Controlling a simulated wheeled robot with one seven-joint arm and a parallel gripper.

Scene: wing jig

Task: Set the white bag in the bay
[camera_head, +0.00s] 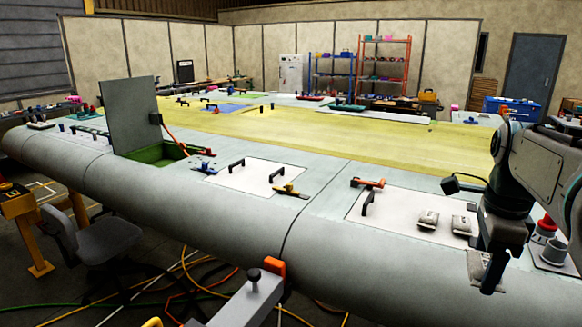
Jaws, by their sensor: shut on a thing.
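My gripper (489,254) is at the right, in front of the wing's front edge. It is shut on a small pale bag (484,268), which hangs below the fingers. The bag looks white-grey with a dark mark, and the gripper hides its upper part. The bay (158,154) is a green-lined opening in the wing's top at the left, far from my gripper. Its grey lid (130,108) stands upright, with a red-orange strut at its right side. The bay's floor is only partly visible.
Two similar pale bags (428,219) (461,225) lie on a white panel (390,217). A red-topped item (546,227) sits at the right. A chair (95,245) stands in front.

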